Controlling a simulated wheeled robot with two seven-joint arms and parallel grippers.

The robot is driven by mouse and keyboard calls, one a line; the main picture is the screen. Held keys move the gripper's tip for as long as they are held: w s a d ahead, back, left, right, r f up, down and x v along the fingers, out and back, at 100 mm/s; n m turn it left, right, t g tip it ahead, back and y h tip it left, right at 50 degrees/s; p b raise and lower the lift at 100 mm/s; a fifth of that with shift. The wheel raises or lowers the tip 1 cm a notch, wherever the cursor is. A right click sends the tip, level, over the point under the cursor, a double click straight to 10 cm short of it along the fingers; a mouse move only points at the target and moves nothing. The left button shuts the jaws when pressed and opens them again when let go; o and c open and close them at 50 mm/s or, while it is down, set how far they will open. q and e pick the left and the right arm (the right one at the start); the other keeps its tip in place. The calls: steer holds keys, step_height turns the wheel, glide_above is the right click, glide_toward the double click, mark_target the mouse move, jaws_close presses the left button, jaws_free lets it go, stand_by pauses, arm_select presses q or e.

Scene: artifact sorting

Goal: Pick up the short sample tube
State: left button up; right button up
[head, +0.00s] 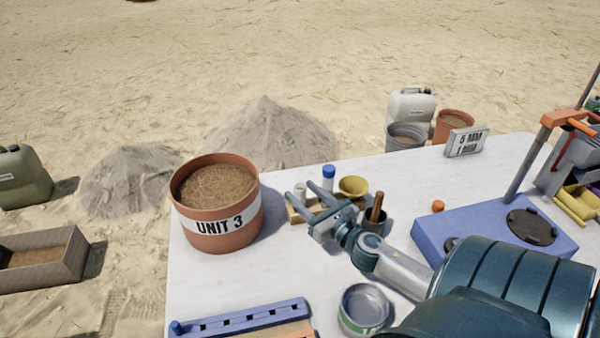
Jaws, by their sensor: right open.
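A wooden rack (296,214) stands on the white table (210,285), partly hidden by my right gripper. A tube with a blue cap (329,172) stands upright at the rack and rises highest there. A lower piece with a pale top (299,187) shows just beyond my fingers; it may be the short sample tube, but most of it is hidden. My right gripper (301,191) is open, with its two fingers pointing away over the rack. I cannot tell whether anything is between them. My left gripper is not in view.
A yellow bowl (353,186), a dark cup with a brown handle (374,218) and a tin (364,308) are close to my right arm. A blue bar (240,318) lies in front; a blue device (470,224) stands right.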

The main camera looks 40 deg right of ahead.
mark_target(297, 187)
steer(key=shift+w+d+p, duration=0.15)
steer(key=shift+w+p, duration=0.15)
steer(key=shift+w, duration=1.05)
steer(key=shift+w+d+p, duration=0.15)
steer(key=shift+w+p, duration=0.1)
steer(key=shift+w, duration=1.3)
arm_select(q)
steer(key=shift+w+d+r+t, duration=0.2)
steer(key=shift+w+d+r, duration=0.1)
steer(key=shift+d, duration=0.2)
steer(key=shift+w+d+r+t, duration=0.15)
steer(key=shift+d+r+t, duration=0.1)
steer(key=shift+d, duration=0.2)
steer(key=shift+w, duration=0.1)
